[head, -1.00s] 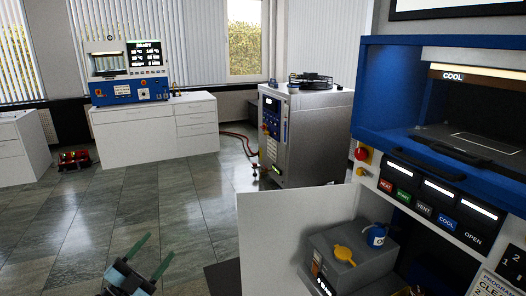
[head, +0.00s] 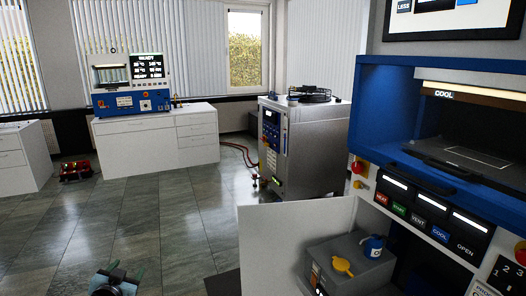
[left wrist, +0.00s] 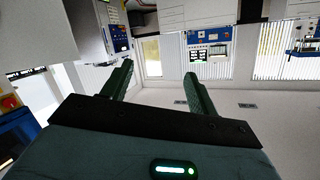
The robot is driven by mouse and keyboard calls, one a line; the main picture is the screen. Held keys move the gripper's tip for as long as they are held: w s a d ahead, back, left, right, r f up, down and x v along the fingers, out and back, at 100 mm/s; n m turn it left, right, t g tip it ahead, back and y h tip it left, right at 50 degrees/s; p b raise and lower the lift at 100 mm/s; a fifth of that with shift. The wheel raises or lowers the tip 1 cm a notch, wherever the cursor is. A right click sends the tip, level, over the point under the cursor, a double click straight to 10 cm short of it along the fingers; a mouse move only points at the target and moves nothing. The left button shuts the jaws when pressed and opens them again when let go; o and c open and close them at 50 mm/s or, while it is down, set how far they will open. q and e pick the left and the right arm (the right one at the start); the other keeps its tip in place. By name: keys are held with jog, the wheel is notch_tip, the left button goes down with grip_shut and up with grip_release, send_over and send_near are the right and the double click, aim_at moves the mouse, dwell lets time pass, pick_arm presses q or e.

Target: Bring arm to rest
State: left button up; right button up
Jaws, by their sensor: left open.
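My left gripper (head: 122,271) is low at the bottom left of the head view, over the tiled floor. In the left wrist view its two green fingers (left wrist: 160,82) stand apart with nothing between them. It is open and touches nothing that I can see. Most of the left arm is out of the head view. My right gripper shows in neither view.
A blue press (head: 366,110) with a COOL display stands close on the right. Below it a grey box (head: 372,268) carries a yellow item. A steel cabinet (head: 318,150) and a white bench (head: 155,140) stand farther back. The floor (head: 150,215) between is clear.

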pick_arm(q)
jog(key=s+d+f+g+h, duration=0.1)
jog(key=s+d+f+g, duration=0.1)
jog(key=s+d+f, duration=0.6)
jog(key=s+d+f+g+h, duration=0.1)
jog(key=s+d+f, duration=0.2)
jog(key=s+f, duration=0.8)
jog(key=s+d+g, duration=0.1)
jog(key=s+d, duration=0.2)
jog(key=s, duration=1)
jog(key=s+d+f+n+g+h, duration=0.1)
jog(key=s+d, duration=0.3)
jog(key=s, duration=0.9)
jog(key=shift+s+d+g+h, duration=0.2)
jog(key=shift+d+g+h, duration=0.1)
jog(key=shift+g, duration=0.4)
jog(key=shift+f, duration=0.1)
